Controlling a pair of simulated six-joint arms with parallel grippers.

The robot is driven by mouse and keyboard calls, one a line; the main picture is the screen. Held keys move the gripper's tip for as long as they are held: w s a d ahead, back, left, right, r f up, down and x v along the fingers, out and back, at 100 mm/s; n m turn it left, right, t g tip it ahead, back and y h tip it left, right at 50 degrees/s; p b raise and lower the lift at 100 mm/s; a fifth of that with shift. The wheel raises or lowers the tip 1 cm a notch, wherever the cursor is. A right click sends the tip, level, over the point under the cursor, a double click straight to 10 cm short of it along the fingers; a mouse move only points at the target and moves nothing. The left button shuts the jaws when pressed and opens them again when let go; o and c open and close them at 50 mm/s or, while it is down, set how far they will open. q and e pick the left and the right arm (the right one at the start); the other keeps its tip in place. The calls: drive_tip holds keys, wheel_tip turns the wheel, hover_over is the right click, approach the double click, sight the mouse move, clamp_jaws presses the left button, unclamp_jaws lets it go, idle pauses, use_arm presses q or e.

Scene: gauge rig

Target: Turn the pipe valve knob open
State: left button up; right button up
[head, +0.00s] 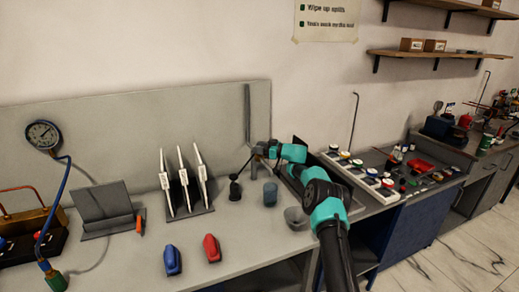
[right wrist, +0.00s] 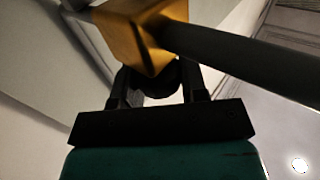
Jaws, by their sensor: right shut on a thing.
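In the right wrist view, a brass-coloured valve body (right wrist: 145,32) sits on a dark pipe (right wrist: 245,62). A dark round knob (right wrist: 158,82) lies just below the valve body, between the two fingers of my right gripper (right wrist: 158,88). The fingers are shut on the knob from both sides. In the head view my right gripper (head: 259,151) is at the grey back panel, near a dark vertical strip (head: 247,120). The valve is too small and too covered there to make out. The knob's turn angle cannot be told. My left gripper is not in view.
A blue object (head: 172,260) and a red object (head: 212,248) lie in front. A pressure gauge (head: 43,135) stands left.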

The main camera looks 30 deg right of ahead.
idle(0.7)
drive_tip(key=o, duration=0.9)
drive_tip(key=shift+s+d, duration=0.1)
drive_tip(key=v, duration=1.1)
drive_tip(key=shift+s+d, duration=0.15)
drive_tip(key=shift+d, duration=0.25)
